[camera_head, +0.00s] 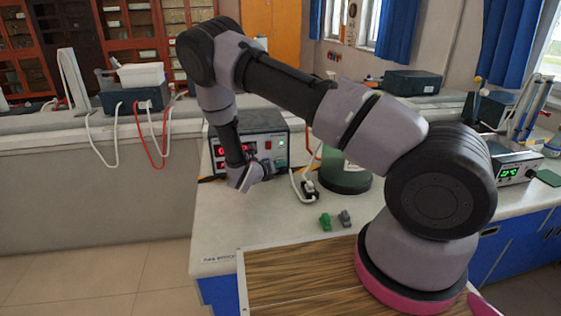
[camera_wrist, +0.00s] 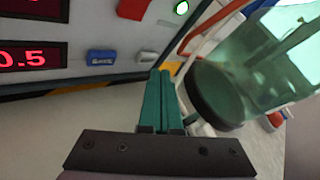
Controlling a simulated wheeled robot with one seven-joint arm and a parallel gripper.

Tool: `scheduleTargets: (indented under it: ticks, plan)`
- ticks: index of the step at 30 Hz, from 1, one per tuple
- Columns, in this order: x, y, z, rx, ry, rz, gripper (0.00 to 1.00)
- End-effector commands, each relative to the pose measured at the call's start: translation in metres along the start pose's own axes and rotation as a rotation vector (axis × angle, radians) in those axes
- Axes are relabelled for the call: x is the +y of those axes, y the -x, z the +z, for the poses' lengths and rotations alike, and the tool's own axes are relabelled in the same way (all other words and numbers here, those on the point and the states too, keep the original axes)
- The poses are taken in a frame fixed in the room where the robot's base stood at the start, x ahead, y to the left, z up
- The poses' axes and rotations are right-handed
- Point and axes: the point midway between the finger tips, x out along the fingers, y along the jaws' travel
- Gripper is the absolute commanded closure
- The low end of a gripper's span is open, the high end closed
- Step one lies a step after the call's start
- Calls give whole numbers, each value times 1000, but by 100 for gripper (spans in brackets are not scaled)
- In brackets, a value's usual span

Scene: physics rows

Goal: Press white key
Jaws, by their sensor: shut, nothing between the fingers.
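A power-supply box (camera_head: 265,125) with red displays stands on the bench, and its front panel fills the upper left of the wrist view (camera_wrist: 90,30). A small round white key with a green edge (camera_wrist: 182,7) shows at the top of the wrist view. I cannot tell whether it is a key or a lamp. My gripper (camera_head: 244,180) is low in front of the box. In the wrist view its teal fingers (camera_wrist: 161,74) are together and empty, pointing at the lower panel, below and left of the white spot. I cannot tell whether the tips touch the panel.
A green glass vessel with a dark base (camera_wrist: 215,95) stands close right of my fingers. Green (camera_head: 325,221) and grey (camera_head: 345,217) small objects lie on the bench, with clear bench front left.

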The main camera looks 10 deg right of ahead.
Motion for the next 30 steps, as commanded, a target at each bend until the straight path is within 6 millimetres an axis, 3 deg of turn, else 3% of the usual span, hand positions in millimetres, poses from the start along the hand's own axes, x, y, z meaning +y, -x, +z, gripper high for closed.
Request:
scheduleTargets:
  ticks: [30]
  plan:
    - [4,-6,4,0,1,0,100]
